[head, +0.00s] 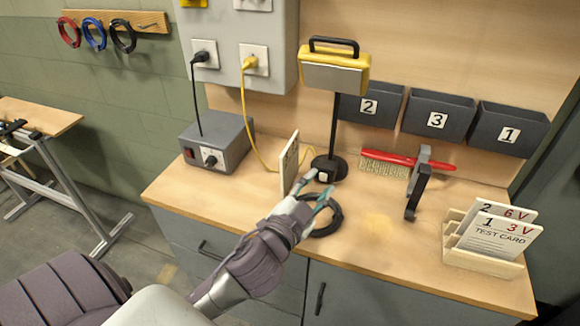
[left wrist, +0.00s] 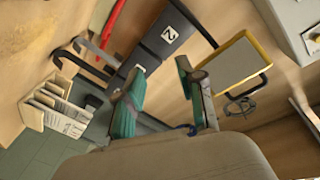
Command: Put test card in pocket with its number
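Off-white test cards stand in a light wooden rack (head: 482,262) at the right of the bench. The front card (head: 497,240) reads "1 3V TEST CARD", and the card behind it (head: 487,207) shows "2 6V". The rack also shows in the left wrist view (left wrist: 38,118). Three dark wall pockets are labelled, left to right, 2 (head: 385,108), 3 (head: 420,112) and 1 (head: 520,138). My left gripper (head: 322,184) is over the bench, left of the rack and below the pockets. Its fingers (left wrist: 160,98) are apart with nothing between them. My right gripper is out of view.
A yellow-rimmed lamp (head: 335,75) on a black stand is behind my left gripper. A thin upright panel (head: 289,163) stands close beside it.

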